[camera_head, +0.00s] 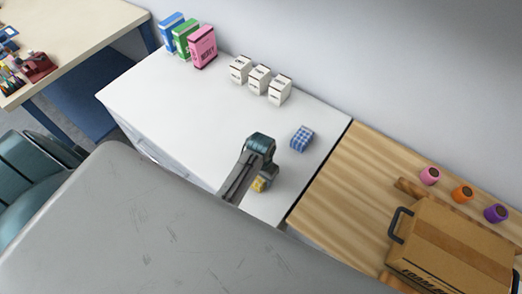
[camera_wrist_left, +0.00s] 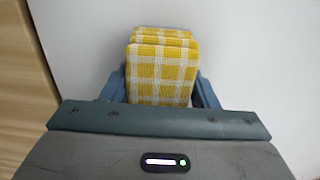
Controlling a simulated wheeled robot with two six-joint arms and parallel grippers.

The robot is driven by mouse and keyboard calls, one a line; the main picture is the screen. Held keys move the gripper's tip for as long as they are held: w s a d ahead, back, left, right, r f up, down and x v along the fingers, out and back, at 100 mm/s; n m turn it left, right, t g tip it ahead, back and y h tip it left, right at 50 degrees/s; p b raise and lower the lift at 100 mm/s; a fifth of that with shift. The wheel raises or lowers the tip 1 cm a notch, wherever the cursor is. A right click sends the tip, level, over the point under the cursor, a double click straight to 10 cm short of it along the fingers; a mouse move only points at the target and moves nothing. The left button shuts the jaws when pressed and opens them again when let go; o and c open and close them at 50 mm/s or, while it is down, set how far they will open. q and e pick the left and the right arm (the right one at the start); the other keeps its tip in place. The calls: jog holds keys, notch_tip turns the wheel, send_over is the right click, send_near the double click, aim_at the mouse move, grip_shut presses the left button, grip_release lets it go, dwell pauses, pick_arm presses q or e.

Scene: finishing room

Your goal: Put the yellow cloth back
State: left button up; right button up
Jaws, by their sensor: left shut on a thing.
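The yellow checked cloth (camera_wrist_left: 161,72) is folded and sits between the two fingers of my left gripper (camera_wrist_left: 160,90) in the left wrist view. My left gripper is shut on the cloth. I cannot tell if the cloth touches the surface. A blue checked folded cloth (camera_head: 302,139) lies on the white top behind and right of the gripper. My right gripper is not in view.
Three small white boxes (camera_head: 259,79) and blue, green and pink boxes (camera_head: 203,47) stand along the back of the white cabinet (camera_head: 185,105). At right a wooden top (camera_head: 345,195) holds a cardboard box (camera_head: 455,245) and pink, orange and purple round items (camera_head: 462,193). The white top's middle is clear.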

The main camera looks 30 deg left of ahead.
pick_arm(q)
jog(key=shift+f, duration=0.1)
jog(key=o, duration=0.9)
jog(key=shift+r, duration=0.6)
notch_tip(320, 180, up, 10)
jog(key=b, duration=0.2)
jog(key=shift+f+b, duration=0.1)
jog(key=shift+b, duration=0.2)
jog(key=shift+r, duration=0.65)
